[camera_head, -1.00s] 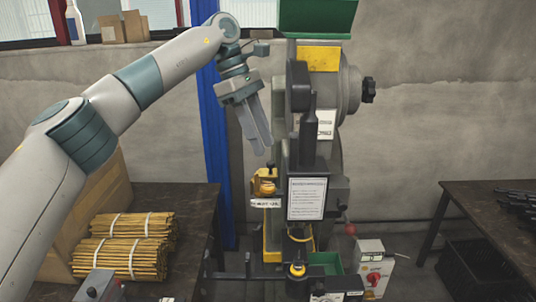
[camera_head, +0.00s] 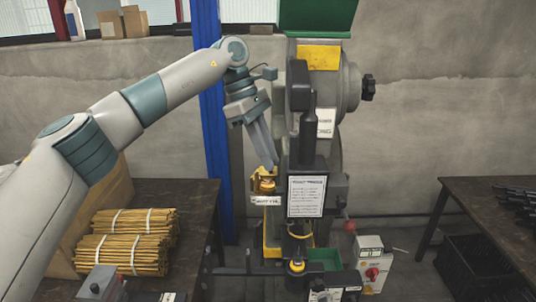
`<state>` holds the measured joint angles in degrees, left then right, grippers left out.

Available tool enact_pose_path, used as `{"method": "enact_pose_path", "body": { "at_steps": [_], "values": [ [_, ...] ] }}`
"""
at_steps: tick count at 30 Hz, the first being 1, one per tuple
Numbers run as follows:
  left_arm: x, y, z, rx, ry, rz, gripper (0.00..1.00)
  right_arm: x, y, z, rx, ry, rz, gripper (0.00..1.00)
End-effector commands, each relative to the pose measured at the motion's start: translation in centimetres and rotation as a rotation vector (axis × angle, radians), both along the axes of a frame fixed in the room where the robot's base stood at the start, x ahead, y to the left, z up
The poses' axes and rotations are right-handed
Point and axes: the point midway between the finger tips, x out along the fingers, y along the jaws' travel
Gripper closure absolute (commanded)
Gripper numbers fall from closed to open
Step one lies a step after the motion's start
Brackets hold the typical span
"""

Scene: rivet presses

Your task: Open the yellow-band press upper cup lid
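The press (camera_head: 341,155) stands in the middle with a yellow band (camera_head: 319,58) near its top and a green hopper (camera_head: 316,17) above. On its left side is a small cup with a yellow lid (camera_head: 263,181), over a white label (camera_head: 265,200). The lid looks closed, though it is small here. My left gripper (camera_head: 269,165) points down with its fingertips just above the yellow lid; I cannot tell whether they touch it. Its fingers lie close together and overlap in this view, with nothing seen between them. My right gripper is not in view.
A lower yellow cup (camera_head: 297,267) sits at the press base beside a green tray (camera_head: 325,258). A control box with a red knob (camera_head: 371,272) stands to the right. Tied bundles of yellow rods (camera_head: 124,254) lie on the left table. A dark table (camera_head: 470,203) stands at right.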

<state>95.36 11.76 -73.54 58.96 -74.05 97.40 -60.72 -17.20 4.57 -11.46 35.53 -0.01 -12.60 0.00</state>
Motion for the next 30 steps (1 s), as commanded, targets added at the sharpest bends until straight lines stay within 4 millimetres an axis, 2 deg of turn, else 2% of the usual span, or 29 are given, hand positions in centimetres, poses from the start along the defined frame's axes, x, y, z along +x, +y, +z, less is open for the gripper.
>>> {"method": "enact_pose_path", "body": {
  "at_steps": [8,14,30],
  "values": [
    [0.1,0.0,0.0,-0.001,-0.002,0.021,1.00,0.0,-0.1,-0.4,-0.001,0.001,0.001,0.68],
    [0.3,0.0,-0.2,0.000,-0.002,0.093,1.00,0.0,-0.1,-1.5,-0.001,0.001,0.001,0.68],
    [1.4,0.2,-0.4,-0.001,-0.005,0.526,1.00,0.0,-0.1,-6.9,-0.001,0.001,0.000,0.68]
  ]
}}
